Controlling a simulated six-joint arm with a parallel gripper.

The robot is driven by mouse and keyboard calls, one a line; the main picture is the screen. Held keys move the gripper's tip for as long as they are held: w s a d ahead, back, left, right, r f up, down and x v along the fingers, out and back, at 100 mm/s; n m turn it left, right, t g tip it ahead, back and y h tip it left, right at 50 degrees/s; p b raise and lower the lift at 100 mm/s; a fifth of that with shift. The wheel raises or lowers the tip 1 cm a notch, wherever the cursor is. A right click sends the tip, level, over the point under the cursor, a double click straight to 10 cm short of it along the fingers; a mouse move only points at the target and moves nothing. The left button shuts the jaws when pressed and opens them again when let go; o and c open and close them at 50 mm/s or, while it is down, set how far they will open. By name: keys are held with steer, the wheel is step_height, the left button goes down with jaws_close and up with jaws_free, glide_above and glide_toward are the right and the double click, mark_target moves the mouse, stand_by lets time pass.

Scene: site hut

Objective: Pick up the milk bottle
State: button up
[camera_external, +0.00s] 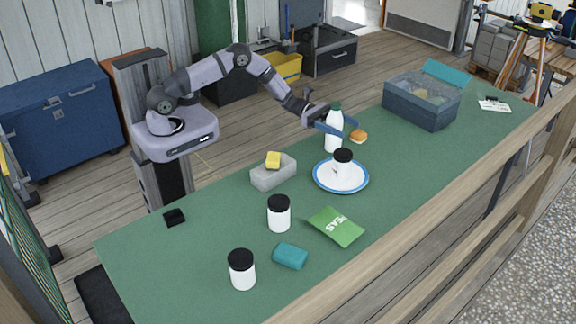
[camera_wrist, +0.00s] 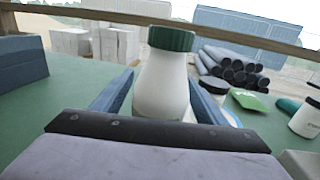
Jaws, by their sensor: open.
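The milk bottle is white with a dark green cap and stands upright on the green table. In the external view the milk bottle (camera_external: 333,138) is at the far side of the plate, with a blue finger across its front. In the wrist view the milk bottle (camera_wrist: 163,85) is in the middle. My gripper (camera_external: 337,127) is open, with its blue fingers on either side of the bottle. In the wrist view my gripper (camera_wrist: 160,98) has a finger to the left and one to the right of the bottle; whether they touch it I cannot tell.
A blue-rimmed plate (camera_external: 323,183) with a black-lidded white jar (camera_external: 342,163) is close by. A grey block (camera_external: 272,174) with a yellow sponge (camera_external: 273,160), a green packet (camera_external: 336,227) and a blue box (camera_external: 405,107) stand around.

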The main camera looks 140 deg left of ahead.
steer(key=c, duration=1.4)
steer(key=shift+r, duration=0.1)
